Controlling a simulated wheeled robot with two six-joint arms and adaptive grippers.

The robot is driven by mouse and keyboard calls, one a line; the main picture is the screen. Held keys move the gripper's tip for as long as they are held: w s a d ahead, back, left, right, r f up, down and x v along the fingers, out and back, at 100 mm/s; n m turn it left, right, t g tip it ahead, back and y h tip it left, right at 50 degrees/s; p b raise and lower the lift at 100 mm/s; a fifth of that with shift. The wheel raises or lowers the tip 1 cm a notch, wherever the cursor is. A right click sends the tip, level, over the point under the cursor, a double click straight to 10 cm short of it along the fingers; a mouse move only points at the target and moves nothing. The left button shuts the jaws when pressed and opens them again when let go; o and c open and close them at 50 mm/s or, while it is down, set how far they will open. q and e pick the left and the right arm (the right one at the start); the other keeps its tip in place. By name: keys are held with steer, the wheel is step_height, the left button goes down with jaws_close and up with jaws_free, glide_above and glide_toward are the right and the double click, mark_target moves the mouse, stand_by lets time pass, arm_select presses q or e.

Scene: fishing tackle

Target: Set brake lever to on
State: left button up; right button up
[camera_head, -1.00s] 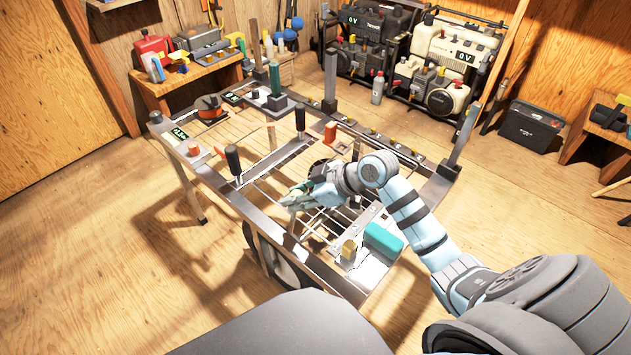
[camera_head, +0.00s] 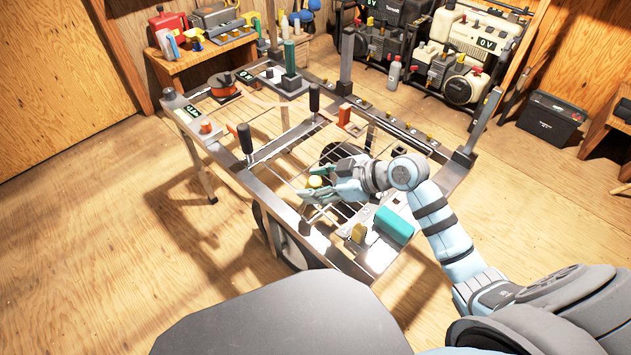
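A metal-framed cart (camera_head: 277,185) stands in front of me. Two upright levers with black grips, a near-left one (camera_head: 245,138) and a farther one (camera_head: 314,98), rise from its crossbar. A red-orange lever or block (camera_head: 344,115) is on the frame to their right. I cannot tell which of these is the brake lever, or its setting. My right gripper (camera_head: 318,184) is over the cart's wire rack, right of and below the near black grip and apart from it. Its fingers look spread, with a small yellowish thing between or behind them. My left gripper is not in view.
A teal block (camera_head: 394,226) and a yellow knob (camera_head: 358,233) sit on the cart's near-right corner. Upright posts, such as the right one (camera_head: 482,120), rise from the frame. Equipment racks and a black box (camera_head: 549,118) stand behind. The floor at left is clear.

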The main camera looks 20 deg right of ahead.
steer(key=v, duration=1.2)
stand_by(0.3)
